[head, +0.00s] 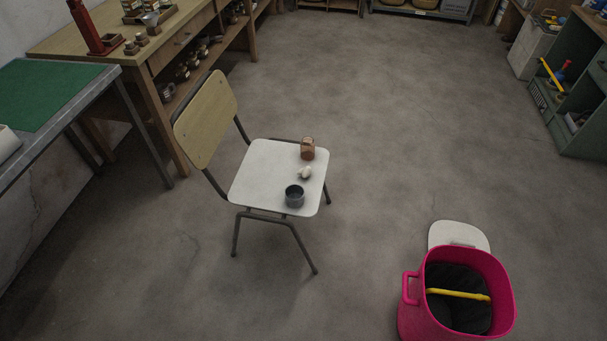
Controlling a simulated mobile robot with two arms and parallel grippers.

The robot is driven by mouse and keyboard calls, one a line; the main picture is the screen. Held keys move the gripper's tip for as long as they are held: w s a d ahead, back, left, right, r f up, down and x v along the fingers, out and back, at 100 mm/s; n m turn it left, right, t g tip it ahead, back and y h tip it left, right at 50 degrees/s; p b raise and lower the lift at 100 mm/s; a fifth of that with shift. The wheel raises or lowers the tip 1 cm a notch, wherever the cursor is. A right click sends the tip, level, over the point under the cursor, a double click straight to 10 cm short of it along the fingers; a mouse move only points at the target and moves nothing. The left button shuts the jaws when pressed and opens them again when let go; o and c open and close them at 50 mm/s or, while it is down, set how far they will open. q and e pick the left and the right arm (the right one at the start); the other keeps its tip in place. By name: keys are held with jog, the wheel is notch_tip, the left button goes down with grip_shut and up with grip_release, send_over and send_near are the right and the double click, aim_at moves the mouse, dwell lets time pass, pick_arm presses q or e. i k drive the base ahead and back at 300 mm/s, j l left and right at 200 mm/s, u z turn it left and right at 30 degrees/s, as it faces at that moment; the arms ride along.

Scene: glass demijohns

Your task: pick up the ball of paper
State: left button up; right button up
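A small, crumpled white ball of paper (305,173) lies on the white seat of a chair (262,172). It sits between a brown jar-like object (307,148) behind it and a dark grey cup (294,196) in front of it. Small gaps seem to separate the three, near the right side of the seat. Neither of my grippers shows in the head view.
A pink bin (411,318) with a yellow-handled thing inside stands at the lower right, a pale lid (459,235) behind it. A green-topped table (50,92) and wooden workbench (140,48) line the left. A green cabinet (590,130) stands right. Floor around the chair's front and right is clear.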

aim_at(305, 172)
jog(key=i+j+z, duration=0.1)
jog(key=j, duration=0.25)
jog(key=i+j+z, duration=0.1)
jog(key=j, duration=0.25)
jog(key=i+j, duration=0.2)
jog(key=j, duration=0.15)
jog(key=i+j+z, duration=0.15)
jog(key=j, duration=0.2)
jog(key=j+z, duration=0.1)
jog(key=j, duration=0.25)
